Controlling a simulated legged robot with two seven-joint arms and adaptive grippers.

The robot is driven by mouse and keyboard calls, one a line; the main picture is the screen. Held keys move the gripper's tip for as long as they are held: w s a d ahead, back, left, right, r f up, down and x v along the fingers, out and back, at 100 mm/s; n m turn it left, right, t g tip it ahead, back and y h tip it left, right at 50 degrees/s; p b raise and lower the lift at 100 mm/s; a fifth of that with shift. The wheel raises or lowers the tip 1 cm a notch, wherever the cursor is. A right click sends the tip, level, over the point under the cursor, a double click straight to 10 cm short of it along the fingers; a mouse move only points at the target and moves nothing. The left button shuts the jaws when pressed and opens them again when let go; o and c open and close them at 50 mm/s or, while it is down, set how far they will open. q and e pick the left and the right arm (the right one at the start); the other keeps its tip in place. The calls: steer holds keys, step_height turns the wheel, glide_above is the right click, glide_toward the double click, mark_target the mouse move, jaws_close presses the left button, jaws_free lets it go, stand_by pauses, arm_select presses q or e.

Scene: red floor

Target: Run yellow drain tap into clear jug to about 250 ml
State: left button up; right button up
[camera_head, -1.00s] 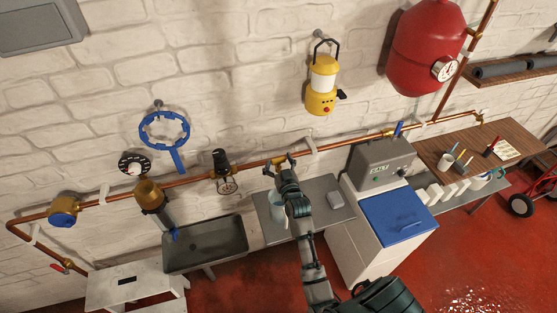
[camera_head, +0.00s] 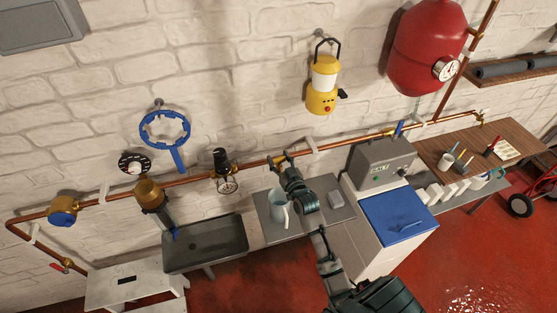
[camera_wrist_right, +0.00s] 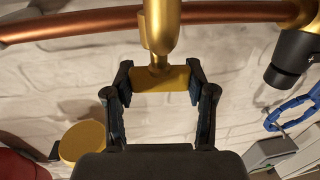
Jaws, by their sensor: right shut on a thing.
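The yellow drain tap (camera_head: 277,160) hangs from the copper pipe on the wall. It also shows in the right wrist view (camera_wrist_right: 161,25), with its flat yellow handle (camera_wrist_right: 160,78) between the fingers. My right gripper (camera_head: 283,165) is shut on that handle; its two dark fingers (camera_wrist_right: 160,95) sit on either side of it. The clear jug (camera_head: 278,209) stands upright on the grey bench below the tap, partly behind my right arm. I cannot make out its marks or the water level, nor any stream from the tap. My left gripper is not in view.
The grey bench (camera_head: 318,187) also bears a small grey block (camera_head: 336,199). A dark sink (camera_head: 205,246) is to the left, and a white cabinet with a blue lid (camera_head: 398,216) to the right. A black-topped valve (camera_head: 221,160) sits on the pipe left of the tap.

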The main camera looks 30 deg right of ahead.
steer(key=shift+d+r+n+y+b, duration=0.2)
steer(key=shift+n+y+b, duration=0.15)
steer(key=shift+n+y, duration=0.4)
steer(key=shift+a+y, duration=0.1)
steer(key=shift+y, duration=0.55)
steer(key=o, duration=0.9)
steer(key=shift+o, duration=1.4)
steer(key=shift+f, duration=0.1)
steer(key=shift+s, duration=0.1)
steer(key=s, duration=1.1)
steer(key=shift+s+d, duration=0.3)
steer(key=shift+s, duration=0.05)
